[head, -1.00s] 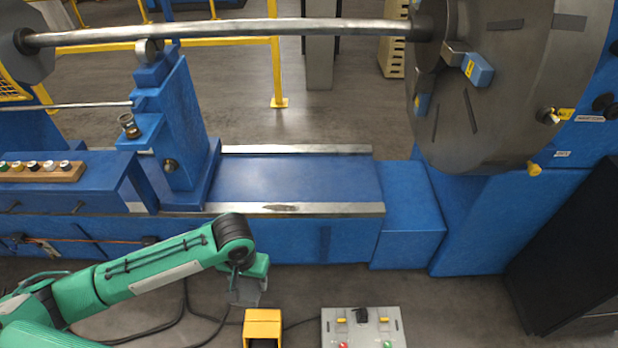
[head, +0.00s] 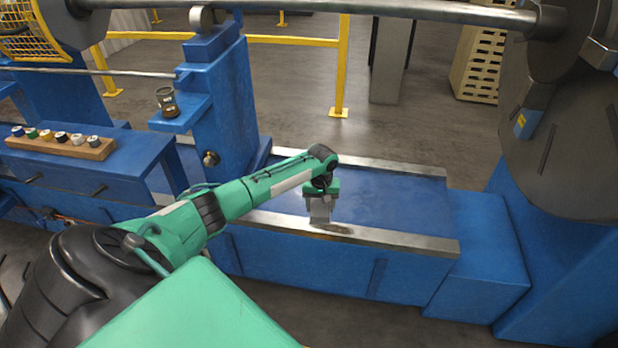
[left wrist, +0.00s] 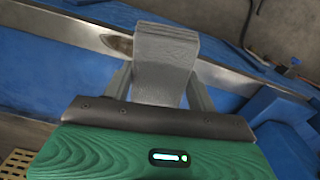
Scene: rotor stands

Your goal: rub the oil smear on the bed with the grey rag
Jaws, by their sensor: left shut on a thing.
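My left gripper (head: 320,201) hangs over the front rail of the blue bed (head: 395,210), fingers pointing down. It is shut on the grey rag (left wrist: 165,62), a folded block that sticks out past the fingers in the left wrist view. In the head view, the rag's lower end is close above the rail; I cannot tell whether it touches. The oil smear (head: 335,230) is a dark brownish patch on the bright metal rail, just right of the rag's lower end. It also shows in the left wrist view (left wrist: 117,44), beside the rag. My right gripper is not in view.
A blue steady stand (head: 222,110) rises left of my gripper, with a cup (head: 167,101) on its ledge. A long shaft (head: 400,9) crosses overhead to a large grey disc (head: 565,140) at right. A wooden rack of small pots (head: 60,145) sits at left.

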